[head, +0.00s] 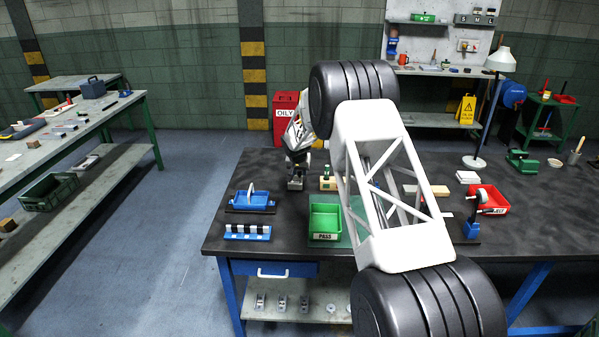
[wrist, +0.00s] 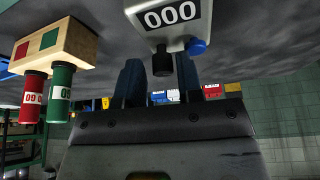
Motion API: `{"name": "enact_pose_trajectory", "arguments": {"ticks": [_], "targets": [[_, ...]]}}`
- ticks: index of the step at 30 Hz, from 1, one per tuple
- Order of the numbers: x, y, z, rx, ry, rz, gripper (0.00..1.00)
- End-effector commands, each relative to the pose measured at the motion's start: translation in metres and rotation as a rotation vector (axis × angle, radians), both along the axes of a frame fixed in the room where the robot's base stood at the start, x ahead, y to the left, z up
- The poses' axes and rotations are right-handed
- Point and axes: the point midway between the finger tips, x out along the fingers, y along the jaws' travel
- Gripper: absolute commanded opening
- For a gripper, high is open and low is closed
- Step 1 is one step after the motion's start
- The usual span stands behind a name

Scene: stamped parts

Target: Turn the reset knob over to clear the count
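A white tally counter (wrist: 170,18) with a "000" window shows at the top of the wrist view. A blue knob (wrist: 197,47) is on its side, and a black post (wrist: 161,65) sticks out of it. My gripper (wrist: 160,80) is open. Its two dark blue fingers show on either side of the black post; I cannot tell whether they touch it. The blue knob lies just beyond the right finger. In the head view my gripper (head: 296,160) is over the left part of the bench, close above a small grey body (head: 295,184), probably the counter.
A wooden block (wrist: 50,42) with red and green stamps stands beside the counter; it also shows in the head view (head: 328,184). A blue tray (head: 252,203), a blue rack (head: 247,232) and a green PASS bin (head: 324,217) stand nearer. My arm hides the bench middle.

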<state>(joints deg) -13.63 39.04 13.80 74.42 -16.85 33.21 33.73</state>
Motion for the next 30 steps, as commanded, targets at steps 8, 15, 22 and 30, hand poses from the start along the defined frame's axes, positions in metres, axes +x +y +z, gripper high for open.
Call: {"name": "enact_pose_trajectory", "arguments": {"ticks": [8,15,22,30], "targets": [[0.0,0.005,0.001,0.002,-0.002,0.003,0.46],[-0.003,0.004,0.008,0.002,-0.002,0.003,0.46],[-0.01,0.004,0.024,0.001,-0.002,0.002,0.46],[-0.02,0.005,0.052,0.0,-0.002,0.001,0.46]]}}
